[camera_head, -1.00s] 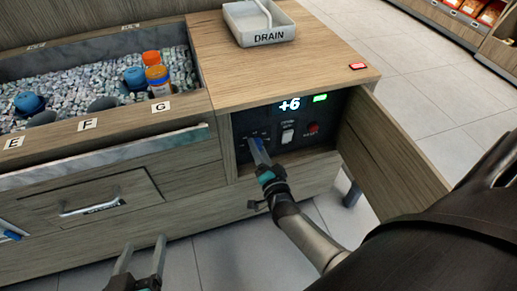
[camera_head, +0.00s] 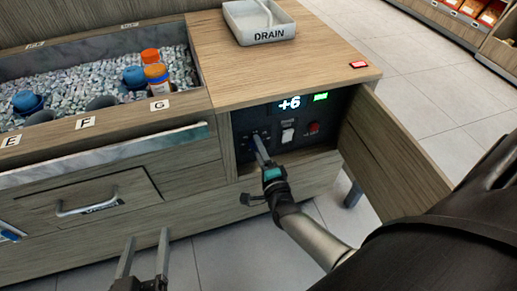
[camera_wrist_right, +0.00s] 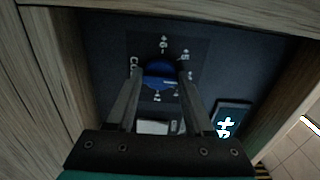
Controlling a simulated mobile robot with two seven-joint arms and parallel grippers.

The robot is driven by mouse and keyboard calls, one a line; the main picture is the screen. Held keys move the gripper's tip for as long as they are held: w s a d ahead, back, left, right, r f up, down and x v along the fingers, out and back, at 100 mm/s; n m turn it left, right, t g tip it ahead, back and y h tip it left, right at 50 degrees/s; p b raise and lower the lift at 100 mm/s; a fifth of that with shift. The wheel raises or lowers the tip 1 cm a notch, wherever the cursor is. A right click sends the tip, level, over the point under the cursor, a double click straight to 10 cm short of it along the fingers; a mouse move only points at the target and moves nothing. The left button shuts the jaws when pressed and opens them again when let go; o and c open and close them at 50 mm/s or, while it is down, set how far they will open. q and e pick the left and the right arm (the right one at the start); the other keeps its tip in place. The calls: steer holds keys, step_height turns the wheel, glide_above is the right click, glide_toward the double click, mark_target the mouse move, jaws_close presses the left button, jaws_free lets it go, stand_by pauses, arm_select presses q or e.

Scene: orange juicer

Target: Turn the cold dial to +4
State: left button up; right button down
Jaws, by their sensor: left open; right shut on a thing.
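The cold dial (camera_wrist_right: 160,74) is a round blue knob on a dark panel, with printed marks such as +6 and +5 around it. My right gripper (camera_wrist_right: 160,80) has one finger on each side of the dial and is shut on it. In the head view my right gripper (camera_head: 258,142) reaches into the open compartment and mostly hides the dial. The lit display (camera_head: 289,104) above reads +6. My left gripper (camera_head: 146,238) is open and empty, low in front of the cabinet.
The panel (camera_head: 297,144) also carries a white switch (camera_head: 288,135) and a red button (camera_head: 314,128). The open door (camera_head: 390,150) stands to the right. A DRAIN tray (camera_head: 275,37) sits on the cabinet top. A bin with bottles (camera_head: 158,80) is at the left.

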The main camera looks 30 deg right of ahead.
stand_by(0.4)
steer(key=shift+c, duration=1.4)
jaws_free()
steer(key=shift+s+a, duration=0.1)
steer(key=shift+s, duration=0.35)
arm_select(q)
steer(key=s+a+g+y+p, duration=0.4)
steer(key=a+g, duration=0.3)
steer(key=a, duration=0.2)
steer(key=shift+s+f+g+p, duration=0.35)
steer(key=shift+s+f+g, duration=0.1)
steer(key=shift+s, duration=0.1)
arm_select(e)
steer(key=v, duration=1.4)
steer(key=shift+s, duration=0.2)
